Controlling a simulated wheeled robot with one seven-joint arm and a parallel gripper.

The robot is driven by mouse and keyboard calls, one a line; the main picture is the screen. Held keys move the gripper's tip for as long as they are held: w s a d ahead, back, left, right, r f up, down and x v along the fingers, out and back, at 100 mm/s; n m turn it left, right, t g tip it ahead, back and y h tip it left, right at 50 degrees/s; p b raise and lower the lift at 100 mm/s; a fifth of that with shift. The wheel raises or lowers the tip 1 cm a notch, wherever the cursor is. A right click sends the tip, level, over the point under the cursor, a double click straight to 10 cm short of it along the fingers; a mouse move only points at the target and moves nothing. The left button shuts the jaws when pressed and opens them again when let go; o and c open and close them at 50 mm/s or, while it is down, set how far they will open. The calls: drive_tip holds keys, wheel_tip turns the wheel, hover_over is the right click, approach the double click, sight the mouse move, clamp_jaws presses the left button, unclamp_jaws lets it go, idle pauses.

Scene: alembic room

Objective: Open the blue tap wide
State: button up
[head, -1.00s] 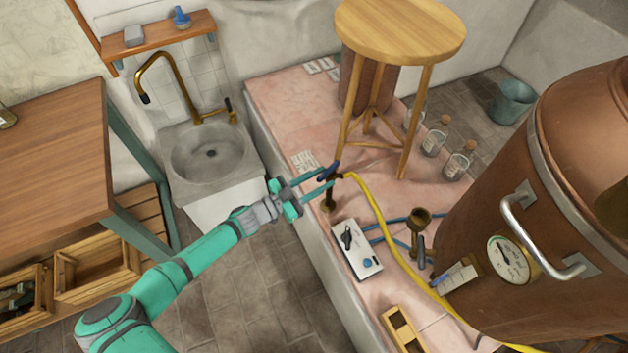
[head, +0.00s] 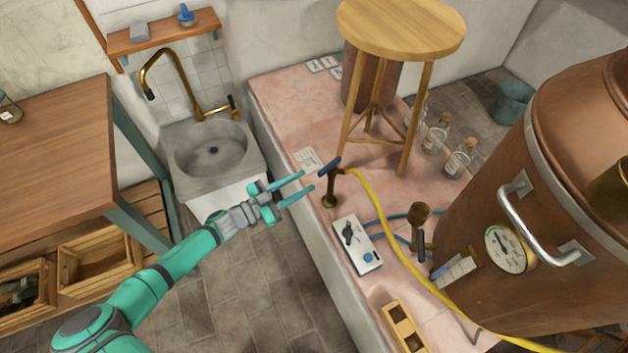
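The blue tap (head: 330,166) is a dark blue bar handle on top of a short brass standpipe (head: 330,190) near the left edge of the pink tiled platform. The handle lies slantwise in the picture, its upper end to the right. A yellow hose leads off from the tap to the right. My gripper (head: 308,181) is open and empty, its two green fingers pointing at the tap from the left. The fingertips appear just short of the handle and standpipe, with a small gap. How far the tap is open cannot be told.
A white box with a dial (head: 357,246) sits on the platform (head: 280,95) below the tap. A wooden stool (head: 400,30) stands behind. The copper still (head: 480,190) fills the right. A stone sink (head: 215,160) is at left. The floor before the platform is clear.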

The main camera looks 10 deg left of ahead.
drive_tip(key=shift+s+a, duration=0.2)
drive_tip(key=shift+s, duration=0.3)
